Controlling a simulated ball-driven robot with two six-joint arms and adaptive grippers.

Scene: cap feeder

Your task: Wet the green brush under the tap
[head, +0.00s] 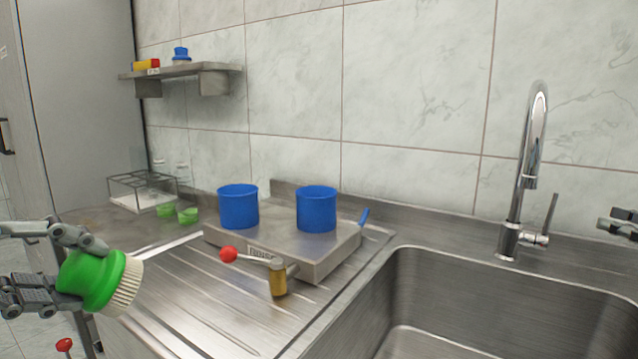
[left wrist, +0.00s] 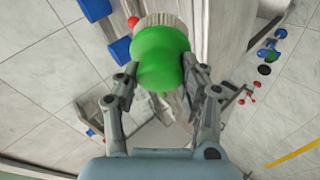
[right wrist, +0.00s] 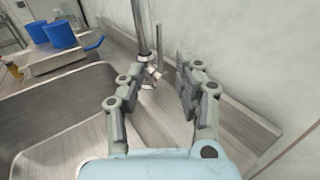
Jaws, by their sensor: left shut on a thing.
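The green brush (head: 92,279) with pale bristles is held at the left of the head view, its bristles pointing right. My left gripper (head: 68,272) is shut on its green body; the left wrist view shows the brush (left wrist: 160,58) between both fingers. The chrome tap (head: 534,130) stands behind the sink on the right, far from the brush. No water stream shows. My right gripper (right wrist: 152,88) is open and empty, with the tap base (right wrist: 150,75) seen beyond its fingers; only its fingertips show at the head view's right edge.
The steel sink (head: 420,275) is empty where visible. Between brush and sink, a metal feeder box (head: 325,260) carries two blue cups (head: 238,207) (head: 316,209) and a red-knobbed lever (head: 229,254). Green cups (head: 187,215) and a wire rack (head: 140,192) stand behind. A shelf (head: 185,71) hangs above.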

